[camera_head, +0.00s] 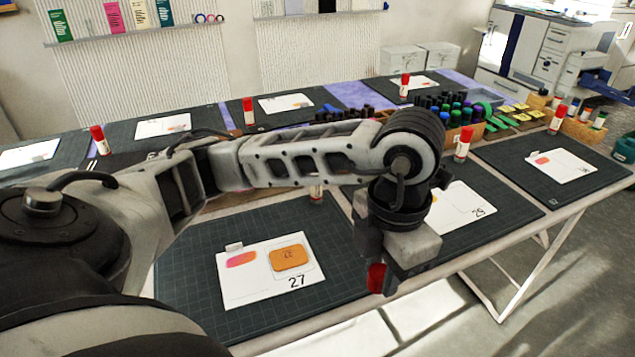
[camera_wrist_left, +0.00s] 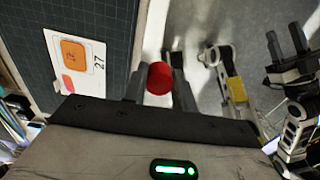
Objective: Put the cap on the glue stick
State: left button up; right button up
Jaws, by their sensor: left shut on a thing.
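My left gripper (camera_head: 384,276) is shut on a red cap (camera_head: 376,277), over the front edge of the table. In the left wrist view the red cap (camera_wrist_left: 160,78) sits between the two fingers of the left gripper (camera_wrist_left: 158,88). A glue stick (camera_head: 316,193) stands behind the card numbered 27, apart from the gripper. My left arm crosses in front of it, so its top is hidden and only part of its pale body shows. My right gripper (camera_wrist_left: 287,42) shows at the right of the left wrist view, with two dark fingers apart and nothing between them.
The card 27 (camera_head: 234,289) lies on a dark cutting mat (camera_head: 185,272). Other red-capped glue sticks, such as one at the right (camera_head: 464,142), stand by the other mats. A wooden box of markers (camera_head: 478,131) stands behind. Open floor lies beyond the front edge.

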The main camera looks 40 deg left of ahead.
pick_arm(q)
jog(key=m, duration=0.3)
jog(key=w+m, duration=0.1)
jog(key=m, duration=0.2)
jog(key=shift+a+f, duration=0.1)
jog(key=shift+f, duration=0.05)
jog(key=w+m, duration=0.1)
jog(key=m, duration=0.7)
jog(key=w+f+m, duration=0.1)
jog(key=m, duration=0.8)
jog(key=w+a+m, duration=0.1)
jog(key=w+m, duration=0.1)
jog(key=m, duration=0.6)
jog(key=shift+f+m, duration=0.2)
jog(key=shift+m, duration=0.2)
